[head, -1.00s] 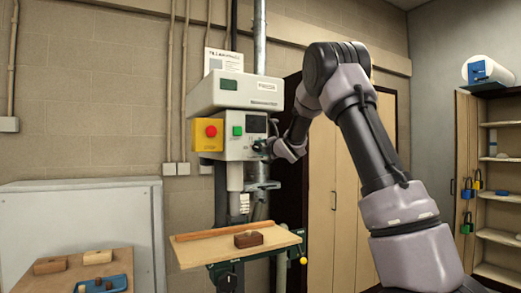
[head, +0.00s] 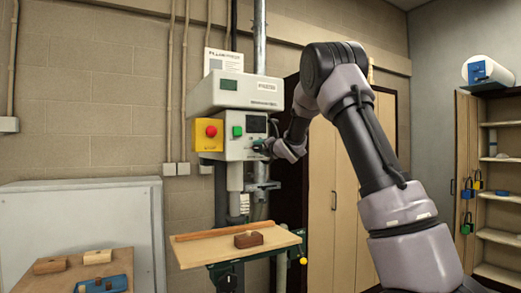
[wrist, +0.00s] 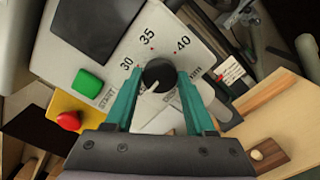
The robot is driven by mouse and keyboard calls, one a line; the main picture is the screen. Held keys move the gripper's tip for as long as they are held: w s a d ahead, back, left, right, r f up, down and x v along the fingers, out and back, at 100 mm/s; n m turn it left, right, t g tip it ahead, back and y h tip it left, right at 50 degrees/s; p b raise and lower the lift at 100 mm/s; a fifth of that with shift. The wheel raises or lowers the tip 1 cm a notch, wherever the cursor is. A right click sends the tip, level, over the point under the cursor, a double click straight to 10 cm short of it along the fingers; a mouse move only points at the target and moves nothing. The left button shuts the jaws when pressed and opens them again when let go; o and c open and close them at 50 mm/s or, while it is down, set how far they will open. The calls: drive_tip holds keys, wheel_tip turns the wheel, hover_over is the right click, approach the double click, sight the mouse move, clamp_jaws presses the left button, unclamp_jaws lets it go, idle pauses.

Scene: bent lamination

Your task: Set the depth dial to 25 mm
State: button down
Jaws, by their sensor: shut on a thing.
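The depth dial (wrist: 158,76) is a round black knob with a white pointer line on a light grey panel. In the wrist view, the pointer points to the lower left. The numbers 30, 35 and 40 show around its upper side with small red marks. My gripper (wrist: 157,84) has teal fingers on both sides of the knob and is shut on it. The left finger covers the scale below 30, so no 25 is visible. In the head view, my gripper (head: 263,146) is at the right side of the drill press front (head: 233,148); the dial is mostly hidden there.
A green button (wrist: 88,82) and a red stop button (wrist: 68,120) on a yellow box sit beside the dial. Below is the wooden work table (head: 215,249) with a brown block (head: 248,240). A bench with wooden pieces (head: 50,266) stands at lower left.

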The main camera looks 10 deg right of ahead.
drive_tip(key=shift+c, duration=1.3)
unclamp_jaws()
drive_tip(key=shift+s, duration=0.1)
drive_tip(key=shift+s+d, duration=0.15)
drive_tip(key=shift+s, duration=0.15)
drive_tip(key=v, duration=1)
